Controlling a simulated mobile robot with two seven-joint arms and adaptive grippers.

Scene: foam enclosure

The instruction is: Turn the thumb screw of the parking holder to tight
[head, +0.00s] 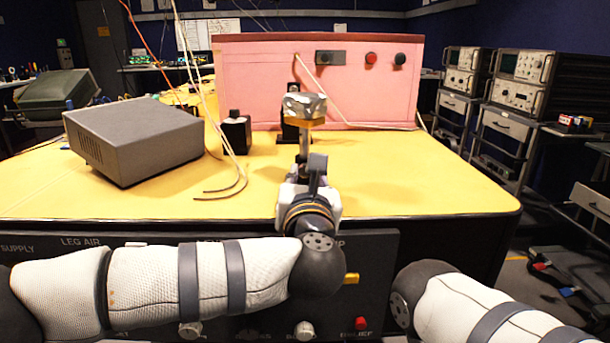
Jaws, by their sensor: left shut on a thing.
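My left gripper (306,172) is above the front part of the yellow bench top, its fingers pointing away from me. It is shut on a thin metal stem (304,146); a blocky head (304,108) with a crinkled silver top and amber underside shows above it. A dark upright block (289,129), perhaps the parking holder, stands just behind and is partly covered by the stem and head. I cannot make out the thumb screw or whether the stem touches the block. My right gripper is out of view; only part of that arm shows at lower right.
A grey box (134,138) stands on the bench (420,185) at left. A small black block (236,132) stands left of the stem, near loose cables (232,165). A pink panel (340,85) with knobs closes the back. The bench's right side is clear.

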